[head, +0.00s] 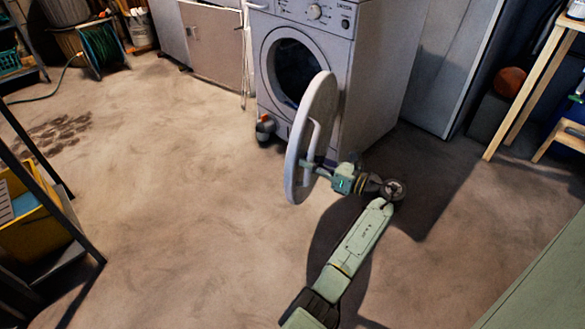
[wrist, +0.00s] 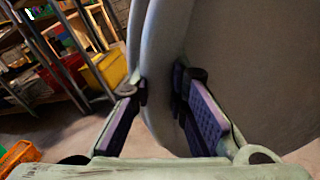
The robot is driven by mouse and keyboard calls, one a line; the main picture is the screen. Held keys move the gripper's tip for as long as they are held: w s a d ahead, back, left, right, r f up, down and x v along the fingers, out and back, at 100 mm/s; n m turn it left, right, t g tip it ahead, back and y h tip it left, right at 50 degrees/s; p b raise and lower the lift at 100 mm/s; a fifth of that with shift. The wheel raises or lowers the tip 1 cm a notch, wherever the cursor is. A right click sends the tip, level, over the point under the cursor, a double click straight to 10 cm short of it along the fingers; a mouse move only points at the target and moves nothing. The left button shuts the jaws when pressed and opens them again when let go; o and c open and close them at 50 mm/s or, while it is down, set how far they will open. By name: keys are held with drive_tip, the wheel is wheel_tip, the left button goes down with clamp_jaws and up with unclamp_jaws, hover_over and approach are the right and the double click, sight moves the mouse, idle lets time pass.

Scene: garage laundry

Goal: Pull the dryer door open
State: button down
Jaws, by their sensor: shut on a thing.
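The dryer (head: 380,75) is a white front-loading machine at the top middle of the head view. Its round door (head: 317,105) stands swung well out from the dark drum opening (head: 295,70), seen nearly edge-on. A pale bar handle (head: 309,143) runs along the door's outer face. My gripper (head: 310,167) is at the handle's lower part, reaching in from the right. In the wrist view, the purple-padded fingers of my gripper (wrist: 160,95) are closed around a pale handle bar (wrist: 157,105), with the grey door (wrist: 235,65) filling the right side.
A dark metal shelf with a yellow bin (head: 30,225) stands at the left. A small grey and orange object (head: 265,128) sits on the floor by the dryer's front left corner. A wooden stool (head: 530,85) stands at the right. The floor (head: 180,170) left of the door is clear.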

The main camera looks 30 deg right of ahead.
drive_tip(key=s+d+n+g+y+b, duration=0.2)
drive_tip(key=s+d+b, duration=0.6)
drive_tip(key=b, duration=0.7)
drive_tip(key=shift+d+n+g+y, duration=0.3)
drive_tip(key=shift+d+n+y, duration=0.2)
drive_tip(key=shift+d+y, duration=0.4)
drive_tip(key=shift+r, duration=0.1)
drive_tip(key=c, duration=1.5)
unclamp_jaws()
drive_tip(key=shift+a, duration=0.1)
drive_tip(key=shift+c, duration=0.2)
drive_tip(key=shift+s, duration=0.1)
